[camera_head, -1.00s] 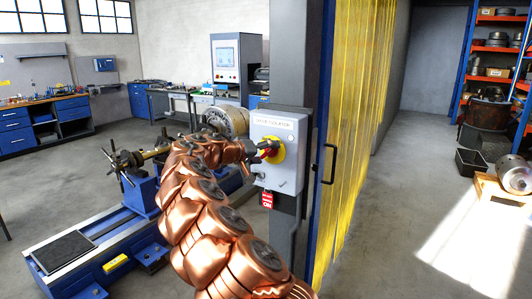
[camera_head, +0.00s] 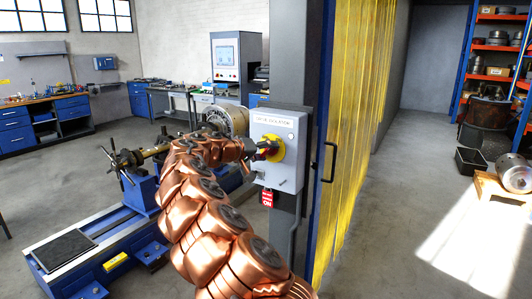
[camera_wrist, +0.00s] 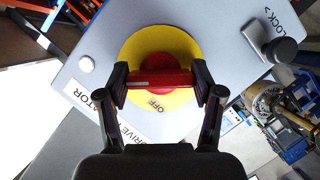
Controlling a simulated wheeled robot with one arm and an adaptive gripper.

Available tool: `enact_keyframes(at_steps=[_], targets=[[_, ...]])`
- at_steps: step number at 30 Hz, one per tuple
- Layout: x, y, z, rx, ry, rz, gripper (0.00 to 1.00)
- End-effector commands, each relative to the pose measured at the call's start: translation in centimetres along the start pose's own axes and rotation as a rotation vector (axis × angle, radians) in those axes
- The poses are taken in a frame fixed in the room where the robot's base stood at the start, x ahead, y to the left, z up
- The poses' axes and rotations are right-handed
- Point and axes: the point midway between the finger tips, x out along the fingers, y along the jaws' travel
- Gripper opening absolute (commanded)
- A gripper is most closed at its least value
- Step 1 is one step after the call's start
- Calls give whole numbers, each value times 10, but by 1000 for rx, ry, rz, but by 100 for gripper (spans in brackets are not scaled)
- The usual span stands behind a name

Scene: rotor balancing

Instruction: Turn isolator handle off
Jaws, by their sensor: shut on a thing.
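The isolator is a grey box (camera_head: 287,180) on a dark column, with a yellow disc (camera_head: 279,148) and a red handle (camera_head: 268,152) on its front. My gripper (camera_head: 258,151) reaches it from the left and partly hides the handle. In the wrist view, my gripper (camera_wrist: 163,88) is shut on the red handle (camera_wrist: 162,79), one finger at each side of the bar. The bar lies nearly level in that view. The word OFF shows on the yellow disc (camera_wrist: 165,38) below the bar, and the box lettering is tilted.
A red tag (camera_head: 267,198) hangs below the box. A blue door frame with a black pull handle (camera_head: 331,162) and yellow strip curtain (camera_head: 360,110) stand close on the right. The blue balancing machine (camera_head: 142,195) lies left, behind my arm.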

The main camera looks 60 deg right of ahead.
Motion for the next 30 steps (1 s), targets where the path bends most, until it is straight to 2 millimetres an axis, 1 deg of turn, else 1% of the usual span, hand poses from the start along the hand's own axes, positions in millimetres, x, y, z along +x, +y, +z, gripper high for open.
enact_keyframes(at_steps=[8, 30], targets=[[1, -3, 1, -137, 2, 54, 32], [1, -4, 1, -781, 2, 322, 32]])
